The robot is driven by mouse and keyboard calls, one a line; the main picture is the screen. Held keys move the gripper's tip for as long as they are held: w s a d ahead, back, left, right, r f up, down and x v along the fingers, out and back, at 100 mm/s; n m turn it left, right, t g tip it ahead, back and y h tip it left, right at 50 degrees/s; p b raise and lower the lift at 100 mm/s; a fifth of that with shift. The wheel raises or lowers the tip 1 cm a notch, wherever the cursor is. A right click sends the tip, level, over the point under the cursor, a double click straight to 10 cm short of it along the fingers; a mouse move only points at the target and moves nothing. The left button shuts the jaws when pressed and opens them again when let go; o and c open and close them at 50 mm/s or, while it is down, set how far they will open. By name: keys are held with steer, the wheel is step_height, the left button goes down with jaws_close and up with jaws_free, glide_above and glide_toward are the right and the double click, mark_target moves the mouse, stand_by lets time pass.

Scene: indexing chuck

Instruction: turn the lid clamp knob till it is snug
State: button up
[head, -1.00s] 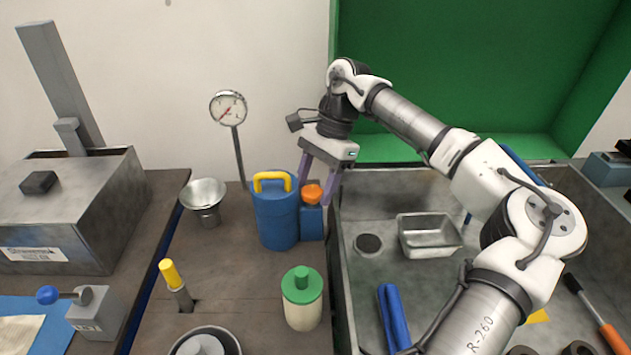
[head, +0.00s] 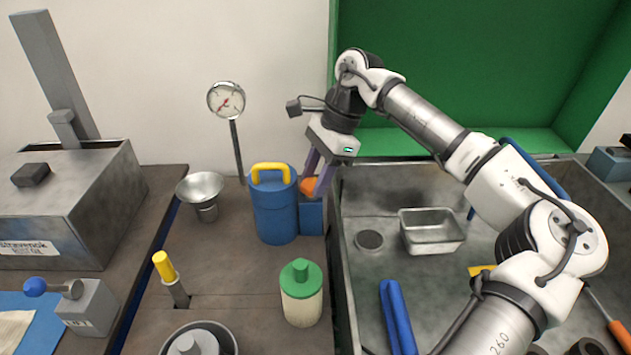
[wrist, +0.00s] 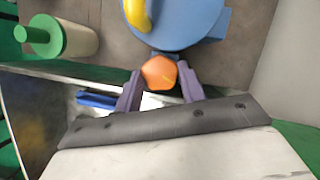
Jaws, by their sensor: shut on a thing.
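The lid clamp knob is an orange, many-sided knob (head: 309,186) on top of a blue block (head: 311,215). The block stands against the right side of a blue canister (head: 275,212) with a yellow handle (head: 270,172) on its lid. My gripper (head: 313,184) reaches down from above, tilted, and is shut on the knob. In the wrist view the orange knob (wrist: 159,72) sits between the two purple fingers (wrist: 159,86), one on each side. The knob's underside is hidden.
A green-capped bottle (head: 301,295) stands in front of the canister. A metal funnel cup (head: 203,192) and a dial gauge (head: 227,100) stand to the left. A grey sink-like bin (head: 345,285) lies to the right, holding a metal tray (head: 431,232).

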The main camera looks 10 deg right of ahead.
steer(key=m+b, duration=0.1)
steer(key=m+t+b, duration=0.1)
steer(key=m, duration=0.1)
steer(key=m+b, duration=0.1)
steer(key=shift+s+f+m+t+b, duration=0.2)
steer(key=shift+f+m+t+b, duration=0.1)
steer(key=shift+t, duration=0.1)
steer(key=shift+s+r+m+t+h+b, duration=0.15)
steer(key=shift+m+t+b, duration=0.1)
steer(key=shift+m+b, duration=0.3)
steer(key=shift+w+m+t+h+b, duration=0.1)
steer(key=shift+m+t+b, duration=0.1)
steer(key=shift+m+b, duration=0.35)
steer(key=shift+s+r+m+t+h+b, duration=0.15)
steer(key=shift+m+t+b, duration=0.15)
steer(key=shift+m, duration=0.5)
steer(key=shift+w, duration=0.1)
steer(key=o, duration=1)
steer(key=shift+c, duration=0.2)
steer(key=v, duration=1.3)
steer(key=shift+r, duration=0.4)
